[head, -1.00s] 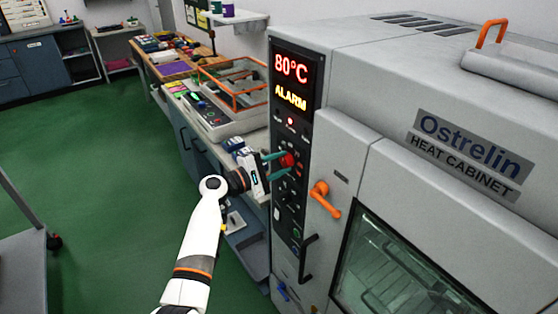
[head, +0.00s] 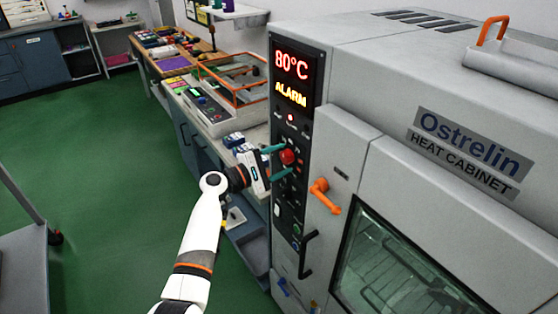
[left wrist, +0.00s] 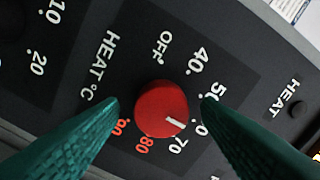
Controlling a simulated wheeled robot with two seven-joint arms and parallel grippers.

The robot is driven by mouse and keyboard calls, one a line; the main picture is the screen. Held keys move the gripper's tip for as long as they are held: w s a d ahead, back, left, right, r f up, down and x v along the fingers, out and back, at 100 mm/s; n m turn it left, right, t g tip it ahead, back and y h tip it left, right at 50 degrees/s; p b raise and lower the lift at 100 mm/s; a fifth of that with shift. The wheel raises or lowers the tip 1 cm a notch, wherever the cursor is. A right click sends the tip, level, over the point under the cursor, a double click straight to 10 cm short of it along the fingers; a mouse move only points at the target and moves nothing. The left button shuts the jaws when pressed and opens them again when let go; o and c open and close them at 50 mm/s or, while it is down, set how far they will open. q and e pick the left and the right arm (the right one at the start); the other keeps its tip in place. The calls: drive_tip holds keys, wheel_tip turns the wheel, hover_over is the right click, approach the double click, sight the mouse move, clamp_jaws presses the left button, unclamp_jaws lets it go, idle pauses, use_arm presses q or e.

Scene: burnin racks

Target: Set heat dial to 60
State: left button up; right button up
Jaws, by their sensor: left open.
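The red heat dial (left wrist: 161,108) is on the dark control panel (left wrist: 75,75). Its white pointer mark aims to the lower right, between the 70 label and the partly hidden label after 50. My left gripper (left wrist: 161,104) is open, with a teal finger on each side of the dial and a visible gap to it. The head view also shows the dial (head: 287,156) between the fingers of my left gripper (head: 277,161). The cabinet display (head: 291,67) reads 80°C, with ALARM lit below it. My right gripper is not in view.
An orange latch handle (head: 321,194) and a black handle (head: 307,254) stick out just right of and below the dial. A bench (head: 263,135) with trays stands behind my left arm.

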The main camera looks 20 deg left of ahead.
use_arm(q)
drive_tip(key=b+v, duration=0.3)
drive_tip(key=v, duration=0.9)
